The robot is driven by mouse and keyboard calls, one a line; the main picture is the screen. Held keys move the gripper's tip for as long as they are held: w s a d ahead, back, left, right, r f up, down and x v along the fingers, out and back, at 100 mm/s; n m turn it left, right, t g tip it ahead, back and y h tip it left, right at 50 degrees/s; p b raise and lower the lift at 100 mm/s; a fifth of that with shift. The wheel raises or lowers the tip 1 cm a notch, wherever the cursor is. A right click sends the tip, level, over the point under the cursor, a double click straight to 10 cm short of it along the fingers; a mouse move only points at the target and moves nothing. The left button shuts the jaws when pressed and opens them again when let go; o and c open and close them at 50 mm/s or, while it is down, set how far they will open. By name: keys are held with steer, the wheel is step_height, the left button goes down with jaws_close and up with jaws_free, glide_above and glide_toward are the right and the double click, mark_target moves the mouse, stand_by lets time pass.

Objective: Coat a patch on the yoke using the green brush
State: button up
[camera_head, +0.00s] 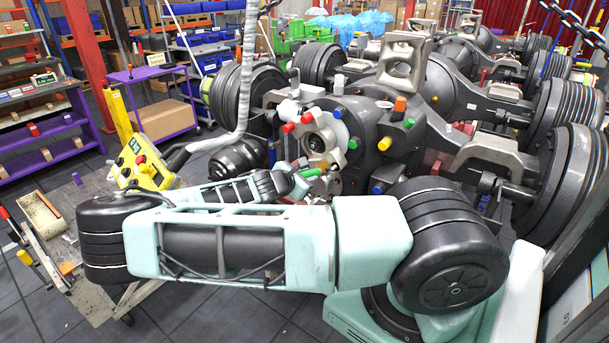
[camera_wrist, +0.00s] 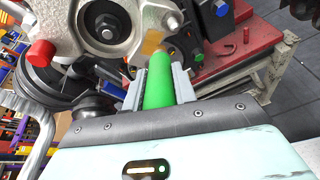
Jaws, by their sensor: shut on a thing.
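My gripper (camera_wrist: 159,84) is shut on the green brush (camera_wrist: 160,90), whose thick green handle lies between the two grey fingers in the wrist view. The brush's far end points at the yoke (camera_wrist: 70,17), a pale metal casting with a round dark hub. A small yellow-orange patch (camera_wrist: 153,42) shows just beyond the brush end, against the yoke's edge. I cannot tell whether the brush touches it. In the head view, the green brush (camera_head: 311,172) shows small beyond my arm, close to the pale yoke (camera_head: 325,135). My arm hides part of this area.
Dark axles with stacked wheel discs (camera_head: 565,185) fill the right side. Coloured plugs, such as a red plug (camera_wrist: 41,51), stick out around the yoke. A yellow control pendant (camera_head: 143,165) hangs left. A red stand (camera_wrist: 235,60) is right in the wrist view.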

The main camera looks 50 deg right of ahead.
steer(key=shift+s+r, duration=0.1)
steer(key=shift+s, duration=0.1)
steer(key=shift+s+a+p, duration=0.15)
steer(key=shift+a+p, duration=0.25)
steer(key=shift+a, duration=2.45)
steer(key=shift+s+a, duration=0.1)
steer(key=shift+a, duration=1.4)
